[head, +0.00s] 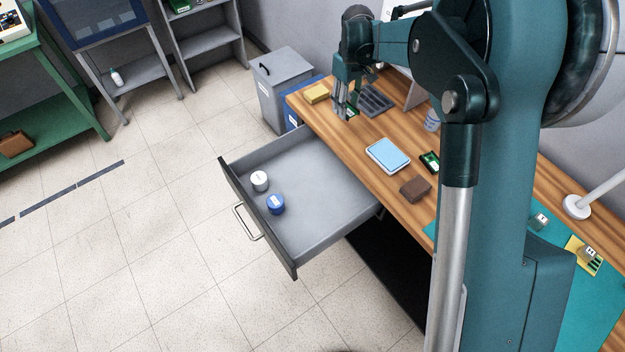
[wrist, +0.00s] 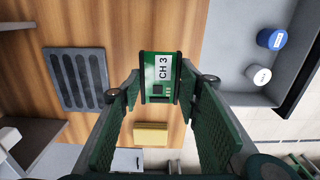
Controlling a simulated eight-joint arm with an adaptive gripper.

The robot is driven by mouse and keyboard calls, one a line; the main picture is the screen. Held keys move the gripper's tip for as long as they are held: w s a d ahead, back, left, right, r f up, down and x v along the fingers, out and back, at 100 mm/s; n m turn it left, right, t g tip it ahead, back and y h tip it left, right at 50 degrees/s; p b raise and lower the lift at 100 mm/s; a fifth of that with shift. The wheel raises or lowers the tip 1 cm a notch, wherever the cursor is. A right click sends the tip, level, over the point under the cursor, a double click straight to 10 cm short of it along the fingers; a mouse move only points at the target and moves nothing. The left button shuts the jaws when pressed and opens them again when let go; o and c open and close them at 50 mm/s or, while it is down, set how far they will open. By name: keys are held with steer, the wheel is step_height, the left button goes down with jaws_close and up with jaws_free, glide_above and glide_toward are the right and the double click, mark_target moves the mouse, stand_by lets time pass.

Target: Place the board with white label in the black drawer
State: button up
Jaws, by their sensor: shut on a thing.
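A green board with dark edges and a white label reading "CH 3" (wrist: 160,90) sits between my gripper's fingers in the wrist view. My gripper (head: 346,108) is shut on it, above the far left end of the wooden desk in the head view; the fingers hide most of the board there. The drawer (head: 318,205) is pulled open to the left of the desk, with a black front and a grey inside. It holds a white-topped round container (head: 259,181) and a blue one (head: 275,204); much of its floor is bare.
A dark slotted tray (head: 376,101), a yellow block (head: 317,94), a light-blue box (head: 388,155), another green item (head: 429,161) and a brown block (head: 415,188) lie on the desk (head: 345,138). A grey bin (head: 285,88) stands beyond the desk's far end.

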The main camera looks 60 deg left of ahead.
steer(key=s+d+f+b, duration=0.5)
steer(key=s+d+f, duration=0.3)
steer(key=s+d, duration=0.3)
steer(key=b, duration=0.5)
glide_above(331, 218)
step_height(331, 218, down, 7)
steer(key=shift+s, duration=0.1)
steer(key=shift+f+b, duration=0.95)
steer(key=shift+f, duration=2.2)
steer(key=shift+f+b, duration=0.5)
steer(key=shift+f, duration=1.35)
steer(key=shift+f, duration=0.2)
